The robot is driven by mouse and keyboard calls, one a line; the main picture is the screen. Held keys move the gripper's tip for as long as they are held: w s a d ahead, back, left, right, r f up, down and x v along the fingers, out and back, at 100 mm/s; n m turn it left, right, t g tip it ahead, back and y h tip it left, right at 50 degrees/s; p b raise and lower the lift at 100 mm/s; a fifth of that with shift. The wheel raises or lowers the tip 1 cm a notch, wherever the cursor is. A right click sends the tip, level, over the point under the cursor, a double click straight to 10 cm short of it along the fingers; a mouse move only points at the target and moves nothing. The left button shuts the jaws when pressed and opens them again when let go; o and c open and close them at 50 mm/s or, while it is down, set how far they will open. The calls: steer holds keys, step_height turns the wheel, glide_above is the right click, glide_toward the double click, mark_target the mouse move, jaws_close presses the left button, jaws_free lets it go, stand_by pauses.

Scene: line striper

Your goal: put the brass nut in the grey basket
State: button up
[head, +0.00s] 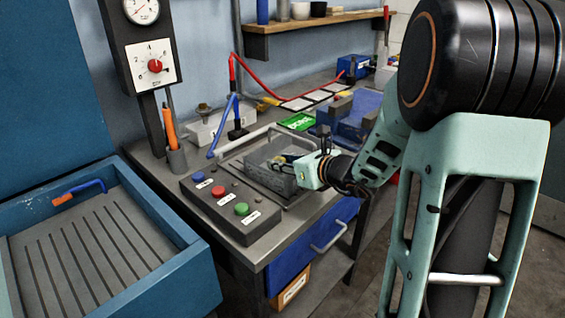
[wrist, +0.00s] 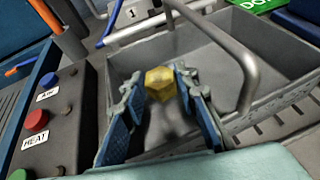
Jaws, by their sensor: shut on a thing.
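The brass nut (wrist: 160,83) is yellow and sits between the fingertips of my gripper (wrist: 155,85) in the wrist view. My gripper is shut on it. The grey basket (wrist: 205,55) lies beneath and beyond the fingers, with its bar handle rising at the right of the nut. In that view the nut appears over the basket's open inside; its exact height above the floor is hard to tell. In the head view my gripper (head: 290,160) reaches from the right over the grey basket (head: 268,175) on the bench, and the nut is not clearly visible there.
A control box (head: 232,205) with blue, red and green buttons stands left of the basket. A blue-handled tool (head: 224,125) stands behind it. A green label (head: 297,122) and a blue vise-like block (head: 352,122) lie farther back. A blue sink-like tub (head: 95,235) is at left.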

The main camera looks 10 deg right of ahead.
steer(key=shift+f+b, duration=0.35)
steer(key=shift+f, duration=0.05)
steer(key=shift+r, duration=0.1)
steer(key=o, duration=1.2)
steer(key=shift+r+p, duration=0.45)
steer(key=shift+p, duration=0.25)
steer(key=p+v, duration=0.1)
steer(key=v, duration=1.1)
steer(key=shift+r+p, duration=0.15)
steer(key=shift+p, duration=0.25)
